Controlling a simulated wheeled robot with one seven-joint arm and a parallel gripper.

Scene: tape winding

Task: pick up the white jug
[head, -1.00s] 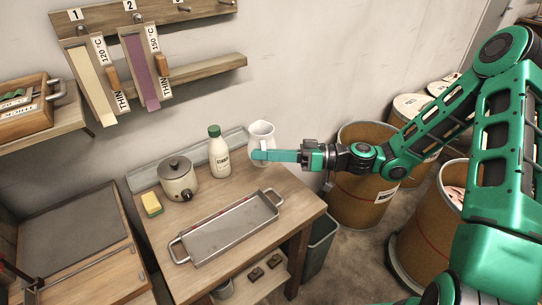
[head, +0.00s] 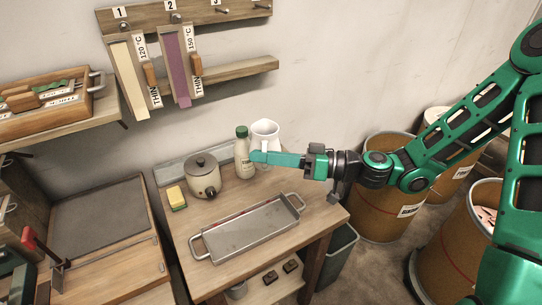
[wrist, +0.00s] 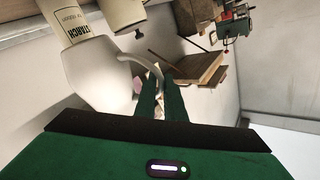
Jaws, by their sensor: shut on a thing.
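The white jug (head: 265,132) is upright near the back wall, just right of the white bottle with a green cap (head: 245,160). My gripper (head: 258,157) reaches in from the right, and its teal fingers hide part of the jug's lower body. In the wrist view the jug (wrist: 85,75) appears at the left, overlapping the starch bottle (wrist: 82,30). The fingers (wrist: 162,98) are shut on the jug's curved handle (wrist: 147,62). Whether the jug's base clears the table is not plain.
The wooden table (head: 185,232) also holds a lidded pot (head: 202,178), a yellow sponge (head: 176,197) and a long metal tray (head: 247,228) in front. A dark bin (head: 338,250) and brown drums (head: 385,200) stand to the right. Tool racks hang on the wall above.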

